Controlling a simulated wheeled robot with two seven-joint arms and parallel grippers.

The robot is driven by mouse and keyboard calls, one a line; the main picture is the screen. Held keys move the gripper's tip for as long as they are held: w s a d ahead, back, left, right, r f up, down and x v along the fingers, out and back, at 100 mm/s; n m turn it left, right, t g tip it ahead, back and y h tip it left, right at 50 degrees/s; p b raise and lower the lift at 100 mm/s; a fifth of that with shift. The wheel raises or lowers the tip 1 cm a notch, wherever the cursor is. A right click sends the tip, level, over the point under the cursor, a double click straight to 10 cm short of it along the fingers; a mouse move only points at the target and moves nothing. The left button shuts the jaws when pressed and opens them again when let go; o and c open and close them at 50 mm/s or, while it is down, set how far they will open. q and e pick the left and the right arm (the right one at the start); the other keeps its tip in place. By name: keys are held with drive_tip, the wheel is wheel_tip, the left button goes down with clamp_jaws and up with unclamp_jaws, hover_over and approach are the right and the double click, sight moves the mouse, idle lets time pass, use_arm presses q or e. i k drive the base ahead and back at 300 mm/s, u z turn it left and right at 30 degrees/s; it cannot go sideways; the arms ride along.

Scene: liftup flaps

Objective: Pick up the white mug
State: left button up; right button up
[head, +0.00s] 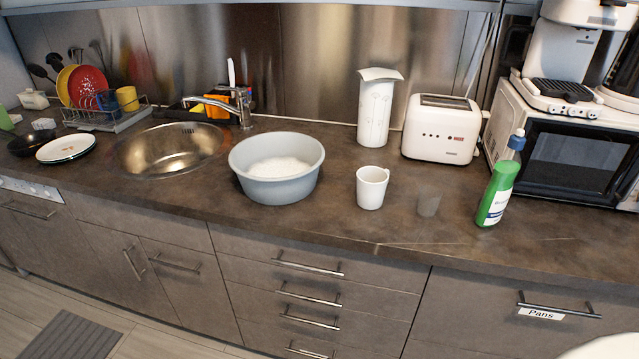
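The white mug (371,190) stands upright on the dark countertop (330,222), near the middle of the head view. Its handle appears to be at the upper right side. It stands apart from the grey basin to its left. Neither of my grippers is in view, and nothing is touching the mug.
A grey basin (276,190) with white contents stands left of the mug. A paper towel roll (374,112) and a toaster (441,128) stand behind it. A green bottle (496,190) and a microwave (567,160) are to the right. The counter in front of the mug is clear.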

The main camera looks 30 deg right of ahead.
sight(373, 182)
drive_tip(key=i, duration=0.3)
drive_tip(key=z, duration=0.9)
